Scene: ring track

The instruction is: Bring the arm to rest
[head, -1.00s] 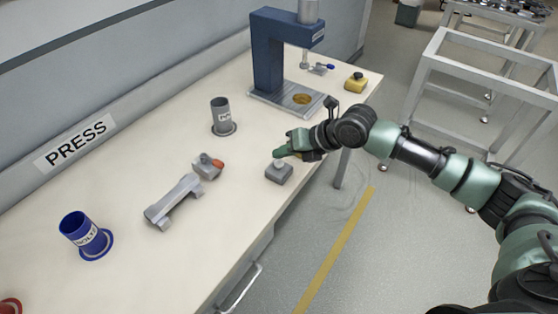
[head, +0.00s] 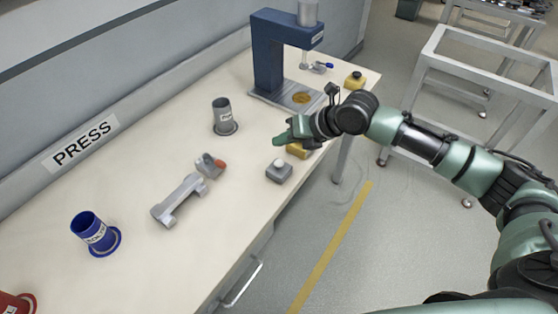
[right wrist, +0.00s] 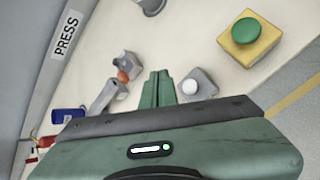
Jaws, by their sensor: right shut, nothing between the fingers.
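My right gripper (head: 280,140) is shut and empty, its green fingers together above the front part of the bench. In the right wrist view the shut fingers (right wrist: 158,88) point over the bench top. A small grey box with a white button (head: 279,171) stands just below the gripper in the head view, apart from it; the box also shows in the right wrist view (right wrist: 197,85). A yellow box (head: 297,151) is partly hidden under the gripper; its green button (right wrist: 246,31) shows in the right wrist view. My left gripper is out of view.
A blue press (head: 267,60) stands at the back of the bench (head: 150,270). A grey cup (head: 222,112), a grey bracket (head: 178,201), an orange-tipped block (head: 209,166) and a blue cup (head: 90,229) stand left. Metal frame tables (head: 480,75) lie beyond the aisle.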

